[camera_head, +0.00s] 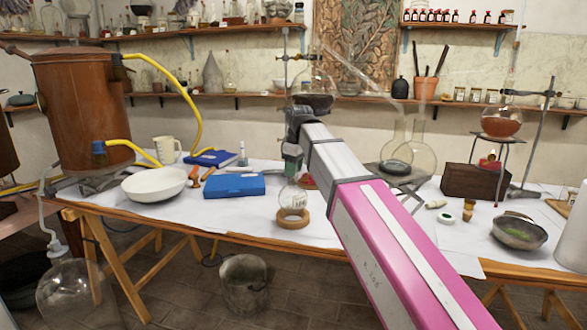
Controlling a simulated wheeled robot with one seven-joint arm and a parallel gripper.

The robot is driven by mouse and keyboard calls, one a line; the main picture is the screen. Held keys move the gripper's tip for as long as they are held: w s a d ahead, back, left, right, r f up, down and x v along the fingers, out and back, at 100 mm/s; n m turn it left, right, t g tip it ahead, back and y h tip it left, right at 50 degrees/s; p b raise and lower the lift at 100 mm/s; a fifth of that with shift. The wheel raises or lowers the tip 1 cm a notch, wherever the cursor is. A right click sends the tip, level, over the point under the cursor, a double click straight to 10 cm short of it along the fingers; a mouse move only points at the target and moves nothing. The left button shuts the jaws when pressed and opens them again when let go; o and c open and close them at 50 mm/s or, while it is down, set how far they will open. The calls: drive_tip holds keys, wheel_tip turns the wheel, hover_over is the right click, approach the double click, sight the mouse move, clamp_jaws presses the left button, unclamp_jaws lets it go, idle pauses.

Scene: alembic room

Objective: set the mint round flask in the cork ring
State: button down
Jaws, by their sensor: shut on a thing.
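The round flask (292,200) is small and clear with a pale label or patch; its mint tint is hard to make out. It is upright, directly above the tan cork ring (293,222) near the table's front edge. Its bottom appears to be within or just over the ring's opening; I cannot tell whether it touches. My gripper (292,168) points down from above and is shut on the flask's neck. The fingers hide most of the neck.
A blue case (234,186) and a white bowl (154,184) lie to the left. Large clear flasks (394,160), a brown box (474,183) and a metal bowl (519,231) stand right. White paper around the ring is clear. A bucket (244,284) stands on the floor.

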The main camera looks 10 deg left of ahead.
drive_tip(key=shift+f, duration=1.6)
idle(3.9)
drive_tip(key=c, duration=0.6)
unclamp_jaws()
drive_tip(key=shift+c, duration=0.2)
drive_tip(key=shift+r, duration=0.2)
drive_tip(key=shift+r, duration=3.3)
